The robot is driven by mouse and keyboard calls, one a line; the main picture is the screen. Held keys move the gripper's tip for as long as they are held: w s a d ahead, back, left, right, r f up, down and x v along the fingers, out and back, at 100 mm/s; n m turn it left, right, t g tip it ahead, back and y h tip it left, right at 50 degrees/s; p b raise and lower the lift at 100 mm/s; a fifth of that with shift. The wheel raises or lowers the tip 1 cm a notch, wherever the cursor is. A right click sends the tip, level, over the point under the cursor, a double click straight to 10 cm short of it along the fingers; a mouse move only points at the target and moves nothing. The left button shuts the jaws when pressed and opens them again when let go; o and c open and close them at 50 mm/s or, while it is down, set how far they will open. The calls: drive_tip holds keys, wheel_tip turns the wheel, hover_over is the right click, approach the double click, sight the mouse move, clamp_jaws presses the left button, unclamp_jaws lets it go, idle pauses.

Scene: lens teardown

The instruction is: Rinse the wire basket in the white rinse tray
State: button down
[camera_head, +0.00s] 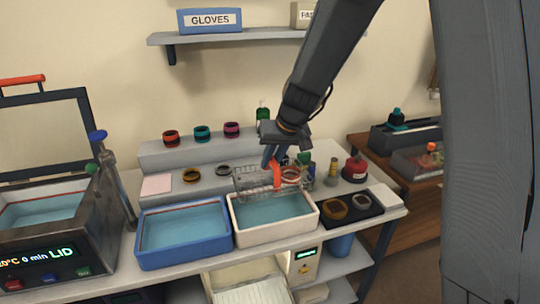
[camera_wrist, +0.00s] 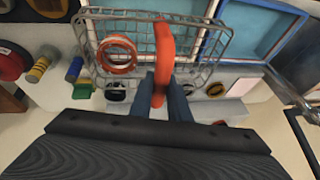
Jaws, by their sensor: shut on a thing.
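The grey wire basket (camera_head: 252,180) hangs from my gripper, over or just behind the back edge of the white rinse tray (camera_head: 276,237). I cannot tell whether its bottom touches the water. My gripper (camera_head: 272,158) is shut on the basket's red handle (camera_head: 277,178). In the wrist view the basket (camera_wrist: 200,42) looks roughly level, and the gripper's fingers (camera_wrist: 162,92) close around the handle (camera_wrist: 163,50). An orange-red ring (camera_wrist: 117,54) lies inside the basket, towards one end. The white tray holds blue water.
A blue tray (camera_head: 184,262) of water stands left of the white tray. A dark mat (camera_head: 365,212) with rings lies to its right. Small bottles and a red pot (camera_head: 355,170) stand behind. A bath with its lid up (camera_head: 45,240) is at far left.

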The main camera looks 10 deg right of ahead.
sight(269, 179)
drive_tip(key=shift+f+b, duration=2.3)
drive_tip(key=shift+f, duration=0.6)
wheel_tip(269, 179, down, 8)
drive_tip(key=b, duration=0.9)
drive_tip(key=shift+f, duration=0.25)
drive_tip(key=shift+r, duration=0.1)
drive_tip(key=shift+r, duration=0.45)
drive_tip(key=shift+f, duration=0.15)
drive_tip(key=shift+f+b, duration=0.45)
drive_tip(key=shift+r+p, duration=0.4)
drive_tip(key=shift+r, duration=0.15)
